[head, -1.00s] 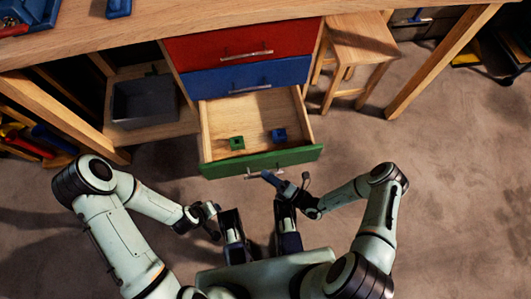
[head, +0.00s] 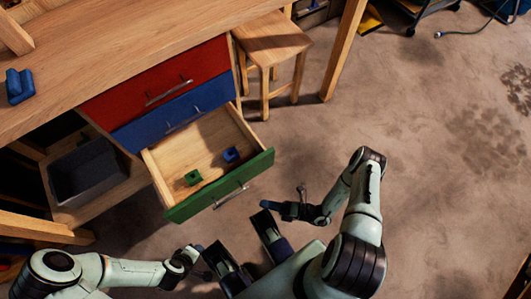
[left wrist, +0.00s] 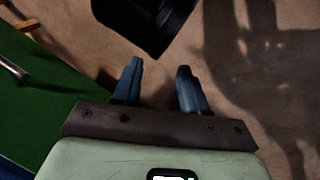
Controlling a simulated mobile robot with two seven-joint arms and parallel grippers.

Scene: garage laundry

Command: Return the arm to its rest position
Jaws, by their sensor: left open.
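My left gripper (head: 198,249) is low in the head view, in front of the drawer unit and empty. In the left wrist view its two blue fingers (left wrist: 158,75) stand apart over the floor. My right gripper (head: 272,206) is to the right of the green drawer's handle (head: 231,196), apart from it. Its fingers are too small and overlapped to tell their spacing. The green drawer (head: 190,205) is pulled out. A green block (head: 193,178) and a blue block (head: 231,154) lie inside it.
The red drawer (head: 150,85) and blue drawer (head: 175,117) above are shut. A grey bin (head: 90,172) sits on the shelf at left. A wooden stool (head: 272,40) stands behind the drawer. The floor (head: 440,150) at right is clear.

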